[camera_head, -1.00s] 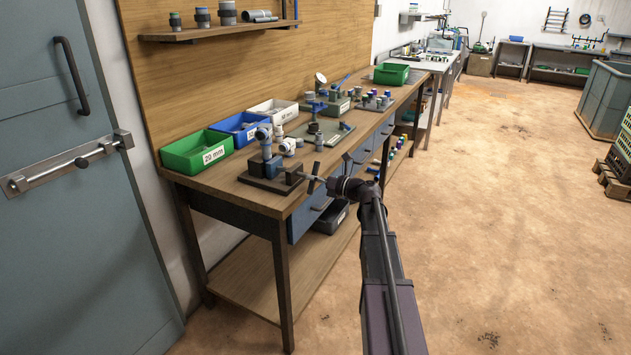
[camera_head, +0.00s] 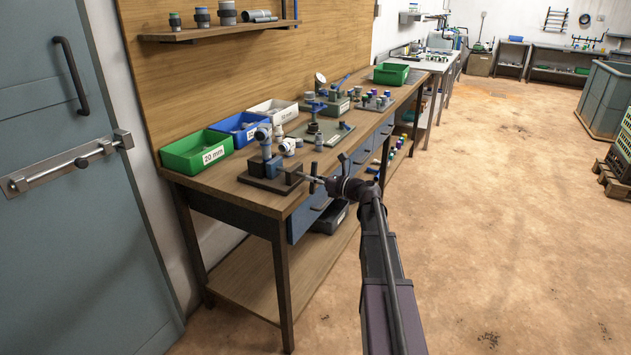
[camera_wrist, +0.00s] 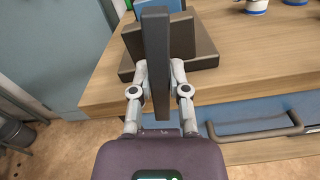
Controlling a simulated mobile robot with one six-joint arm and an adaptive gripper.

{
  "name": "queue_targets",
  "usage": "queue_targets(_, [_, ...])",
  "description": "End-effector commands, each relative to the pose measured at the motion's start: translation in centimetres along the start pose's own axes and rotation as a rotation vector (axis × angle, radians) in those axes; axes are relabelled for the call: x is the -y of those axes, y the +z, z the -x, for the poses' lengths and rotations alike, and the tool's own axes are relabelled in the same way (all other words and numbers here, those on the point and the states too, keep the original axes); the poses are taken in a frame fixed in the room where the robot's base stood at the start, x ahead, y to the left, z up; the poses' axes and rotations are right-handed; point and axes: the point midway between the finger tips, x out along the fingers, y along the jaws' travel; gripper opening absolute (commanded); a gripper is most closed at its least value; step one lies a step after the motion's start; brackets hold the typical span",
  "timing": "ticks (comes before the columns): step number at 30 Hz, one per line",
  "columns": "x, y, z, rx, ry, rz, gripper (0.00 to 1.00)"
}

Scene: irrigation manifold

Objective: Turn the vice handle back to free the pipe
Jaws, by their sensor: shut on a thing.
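The dark vice (camera_head: 283,179) stands on a base plate near the front edge of the wooden bench. A pipe piece with blue and grey fittings (camera_head: 264,143) stands upright at the vice. My gripper (camera_head: 322,181) is at the front of the vice, beyond the bench edge. In the wrist view my gripper (camera_wrist: 159,78) is shut on the dark vice handle (camera_wrist: 156,45), one finger on each side. The handle bar stands upright in that view and hides part of the vice jaws (camera_wrist: 180,42). A blue part (camera_wrist: 172,5) shows above the jaws.
Behind the vice stand a green bin (camera_head: 183,155) marked 20 mm, a blue bin (camera_head: 236,122) and a white bin (camera_head: 268,106). Loose fittings and a green mat (camera_head: 336,135) lie to the right. Drawer handles jut from the bench front.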

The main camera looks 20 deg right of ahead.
Motion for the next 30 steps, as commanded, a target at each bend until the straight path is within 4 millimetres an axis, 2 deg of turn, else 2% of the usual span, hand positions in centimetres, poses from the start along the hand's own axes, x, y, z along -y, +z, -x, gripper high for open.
queue_targets(11, [0.03, 0.06, -0.13, 0.002, 0.000, 0.019, 0.00])
queue_targets(24, [0.02, 0.06, -0.15, 0.002, 0.000, 0.306, 0.00])
queue_targets(30, [0.01, 0.06, -0.15, 0.002, 0.000, 0.350, 0.00])
